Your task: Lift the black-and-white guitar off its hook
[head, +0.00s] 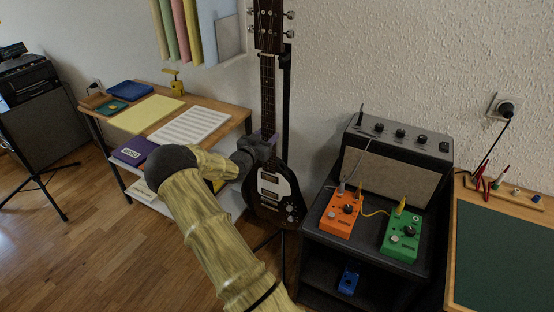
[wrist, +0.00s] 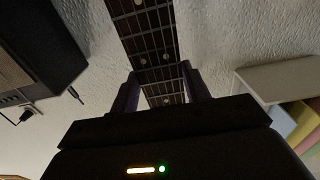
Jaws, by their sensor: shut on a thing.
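The black-and-white guitar (head: 270,192) hangs upright in the head view, at the centre. Its headstock (head: 269,25) is at the top, near a dark upright stand (head: 287,100) that shows behind the neck. My gripper (head: 264,138) is at the lower neck, just above the body. In the wrist view the fretted neck (wrist: 150,40) runs down between the two fingers of my gripper (wrist: 163,92), which are shut on it, one on each side. The contact of the neck with its hook is too small to make out.
A desk (head: 238,122) with papers and folders stands to the left of the guitar. An amplifier (head: 395,155) with an orange pedal (head: 340,213) and a green pedal (head: 401,237) stands close to the right. The textured wall is right behind.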

